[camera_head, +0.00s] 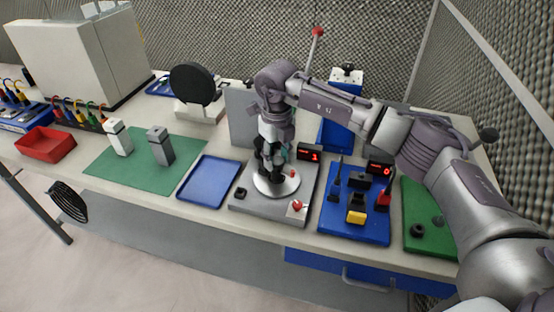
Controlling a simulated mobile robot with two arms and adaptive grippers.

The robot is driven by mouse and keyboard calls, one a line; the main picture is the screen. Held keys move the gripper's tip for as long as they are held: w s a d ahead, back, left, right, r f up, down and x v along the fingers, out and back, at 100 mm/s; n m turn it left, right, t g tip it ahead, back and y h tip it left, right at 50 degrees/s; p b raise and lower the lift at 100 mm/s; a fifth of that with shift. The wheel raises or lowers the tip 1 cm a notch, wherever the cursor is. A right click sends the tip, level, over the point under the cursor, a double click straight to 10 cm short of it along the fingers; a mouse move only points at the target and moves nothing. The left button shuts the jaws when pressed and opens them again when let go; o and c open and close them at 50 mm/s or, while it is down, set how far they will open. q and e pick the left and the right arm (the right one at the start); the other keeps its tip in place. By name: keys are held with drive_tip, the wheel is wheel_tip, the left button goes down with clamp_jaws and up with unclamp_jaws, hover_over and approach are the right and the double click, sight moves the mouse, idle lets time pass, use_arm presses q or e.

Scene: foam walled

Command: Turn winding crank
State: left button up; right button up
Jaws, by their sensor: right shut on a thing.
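The winding unit is a grey box (262,208) on the table, with a round pale disc (275,189) on its top plate and a red digital display (309,156) at its back right, seeming to read 1. My right gripper (272,174) points down over the disc and is shut on the crank handle, which its fingers mostly hide. I cannot tell the crank's exact angle. A red knob (297,206) sits at the unit's front right corner. My left gripper is out of view.
A blue panel (348,228) with switches stands to the right, with a green board (423,240) beyond it. A blue tray (208,182) lies to the left, then a green mat (120,172) with two small upright blocks. A red bin (46,145) is at far left.

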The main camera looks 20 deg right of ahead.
drive_tip(key=shift+w+r+n+b, duration=0.15)
drive_tip(key=shift+n+b, duration=1.05)
drive_tip(key=shift+n, duration=1)
drive_tip(key=shift+n+b, duration=0.95)
drive_tip(key=shift+n, duration=1.45)
drive_tip(key=shift+n+b, duration=0.65)
drive_tip(key=shift+n, duration=1.65)
drive_tip(key=shift+n+b, duration=0.35)
drive_tip(key=shift+n, duration=4.45)
drive_tip(key=shift+n+b, duration=0.35)
drive_tip(key=shift+n, duration=6.95)
drive_tip(key=shift+n, duration=0.6)
